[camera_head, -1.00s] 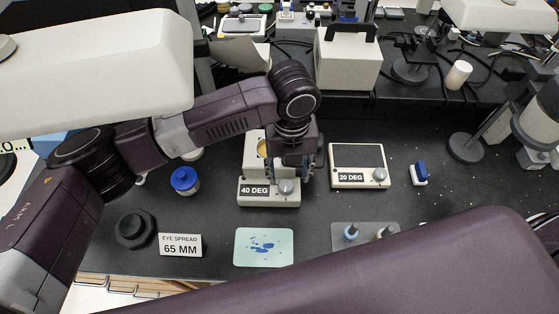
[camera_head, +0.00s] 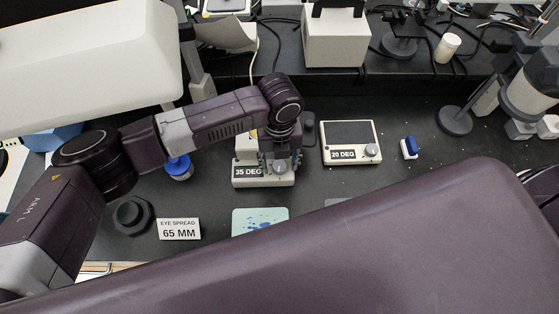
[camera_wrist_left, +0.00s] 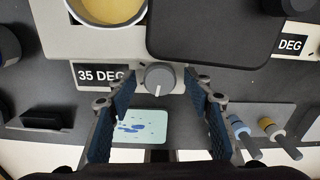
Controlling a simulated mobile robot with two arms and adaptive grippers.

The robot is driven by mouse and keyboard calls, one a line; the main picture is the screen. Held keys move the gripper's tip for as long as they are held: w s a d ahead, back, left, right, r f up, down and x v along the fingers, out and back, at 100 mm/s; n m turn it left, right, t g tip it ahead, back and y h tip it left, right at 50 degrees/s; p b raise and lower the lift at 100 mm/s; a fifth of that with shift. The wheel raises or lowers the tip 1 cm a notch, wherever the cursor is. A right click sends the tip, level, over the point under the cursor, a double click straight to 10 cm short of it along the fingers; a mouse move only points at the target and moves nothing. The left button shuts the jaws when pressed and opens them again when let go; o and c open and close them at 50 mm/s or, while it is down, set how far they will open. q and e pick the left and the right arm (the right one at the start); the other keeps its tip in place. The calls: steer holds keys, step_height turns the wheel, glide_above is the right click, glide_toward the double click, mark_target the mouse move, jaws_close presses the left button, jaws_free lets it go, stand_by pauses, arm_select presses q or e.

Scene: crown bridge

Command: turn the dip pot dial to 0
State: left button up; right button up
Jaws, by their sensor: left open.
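The dip pot (camera_head: 240,181) is a cream box whose label (camera_wrist_left: 99,75) reads 35 DEG. A round cup of yellow stuff (camera_wrist_left: 108,10) sits in it. Its grey dial (camera_wrist_left: 159,77) is on the front panel, right of the label, with a pale pointer mark towards the bottom of the wrist view. My left gripper (camera_head: 280,163) is over the dial. In the left wrist view its open fingers (camera_wrist_left: 159,86) stand one on each side of the dial, with gaps visible. The arm hides part of the pot in the head view. My right gripper is not in view.
A second box labelled 20 DEG (camera_head: 345,132) stands to the right, with a blue-topped block (camera_head: 410,147) beyond it. A blue-lidded jar (camera_head: 179,168), an EYE SPREAD 65 MM sign (camera_head: 179,229) and a blue-spotted card (camera_head: 250,216) are nearby. My other arm covers the foreground.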

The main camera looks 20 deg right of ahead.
mark_target(279, 165)
arm_select(q)
steer(key=shift+c, duration=0.4)
steer(key=c, duration=1.1)
steer(key=shift+r+n+p, duration=0.1)
steer(key=shift+n+p, duration=0.4)
steer(key=shift+n, duration=0.6)
steer(key=o, duration=1.2)
step_height(279, 165, up, 12)
steer(key=shift+f, duration=0.1)
